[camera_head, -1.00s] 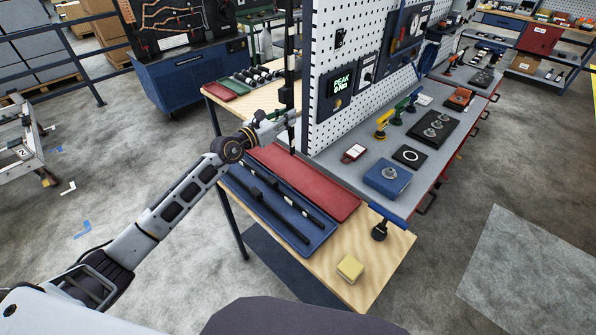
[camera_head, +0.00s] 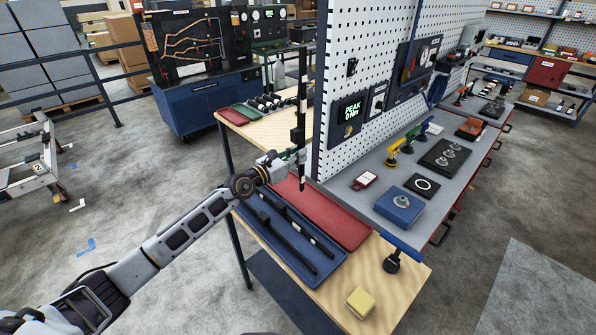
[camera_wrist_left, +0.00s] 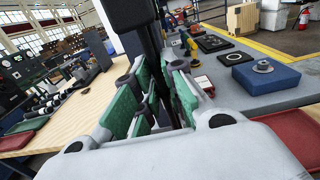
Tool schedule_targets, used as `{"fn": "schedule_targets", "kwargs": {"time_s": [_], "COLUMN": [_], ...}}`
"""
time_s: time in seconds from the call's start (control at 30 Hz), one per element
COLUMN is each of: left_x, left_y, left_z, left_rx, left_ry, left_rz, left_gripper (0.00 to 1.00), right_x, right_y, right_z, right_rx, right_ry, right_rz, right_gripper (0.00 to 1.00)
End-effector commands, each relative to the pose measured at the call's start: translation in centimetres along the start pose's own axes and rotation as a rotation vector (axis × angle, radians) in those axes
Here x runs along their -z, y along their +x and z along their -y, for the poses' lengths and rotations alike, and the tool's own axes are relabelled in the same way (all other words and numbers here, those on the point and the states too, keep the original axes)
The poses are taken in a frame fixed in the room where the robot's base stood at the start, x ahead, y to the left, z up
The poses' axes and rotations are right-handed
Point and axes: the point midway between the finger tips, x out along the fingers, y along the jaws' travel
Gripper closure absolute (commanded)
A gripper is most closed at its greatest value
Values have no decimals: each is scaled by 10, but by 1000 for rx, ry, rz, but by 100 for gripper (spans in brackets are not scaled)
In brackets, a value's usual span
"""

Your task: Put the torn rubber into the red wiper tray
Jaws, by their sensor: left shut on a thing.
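My left gripper (camera_head: 292,160) is shut on a long, thin black wiper strip with light bands (camera_head: 302,95). It holds the strip upright, with its lower end over the far end of the long red tray (camera_head: 340,225). I cannot tell whether the strip touches the tray or whether its rubber is torn. In the left wrist view, the strip (camera_wrist_left: 152,60) stands between the green finger pads. The blue tray (camera_head: 322,275) lies beside the red one, nearer to me, with dark strips (camera_head: 285,228) in it. My right gripper is not in view.
A white pegboard (camera_head: 335,120) rises close to the right of the held strip. A yellow block (camera_head: 360,302) sits on the wooden table's near corner. A small red tray (camera_head: 232,115) and dark cylinders lie at the table's far end. A blue box (camera_head: 400,205) stands on the grey bench.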

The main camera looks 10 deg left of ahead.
Motion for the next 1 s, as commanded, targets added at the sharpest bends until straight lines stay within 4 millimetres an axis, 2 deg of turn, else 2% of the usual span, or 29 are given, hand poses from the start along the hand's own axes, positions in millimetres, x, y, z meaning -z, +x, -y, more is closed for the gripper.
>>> {"fn": "schedule_targets", "kwargs": {"time_s": [0.13, 0.67, 1.0], "left_x": [7, 10, 33], "left_y": [0, 0, 0], "left_z": [0, 0, 0], "left_rx": [0, 0, 0], "left_ry": [3, 2, 2], "left_rz": [2, 3, 2], "left_gripper": [100, 100, 100], "right_x": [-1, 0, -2], "right_y": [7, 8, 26], "right_z": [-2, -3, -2], "right_rx": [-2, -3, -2], "right_ry": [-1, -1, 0], "right_rz": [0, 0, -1], "right_gripper": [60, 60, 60]}}
